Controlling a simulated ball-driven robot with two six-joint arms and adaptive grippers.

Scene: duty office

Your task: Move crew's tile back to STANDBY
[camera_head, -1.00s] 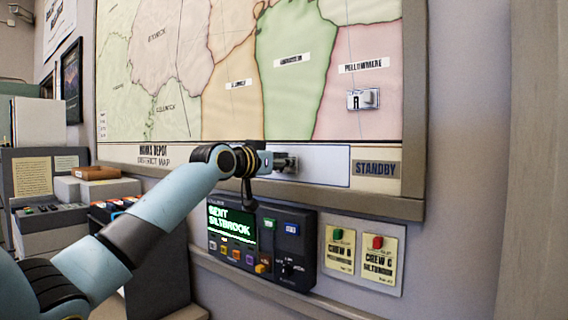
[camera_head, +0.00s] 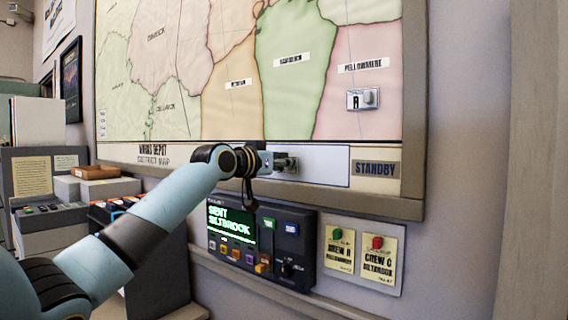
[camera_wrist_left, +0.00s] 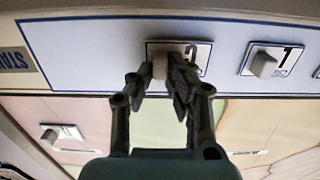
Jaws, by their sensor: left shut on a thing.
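My left gripper (camera_head: 272,163) is at the white STANDBY strip (camera_head: 325,166) under the district map. In the left wrist view the gripper (camera_wrist_left: 166,68) is shut on the grey knob of a white tile (camera_wrist_left: 201,47). That tile lies at the strip, and its mark is partly hidden by the fingers. Another knobbed tile (camera_wrist_left: 271,61) sits beside it on the strip. A tile marked A (camera_head: 357,100) is on the pink Mellowmere area of the map. The STANDBY label (camera_head: 376,169) is at the strip's right end. My right gripper is not in view.
A dark console (camera_head: 262,240) with a lit screen reading SENT SILTBROOK hangs below the map. Two yellow crew cards, A (camera_head: 340,252) and C (camera_head: 379,262), are to its right. The map's wooden frame (camera_head: 413,130) stands out at the right. A desk with equipment is at the left.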

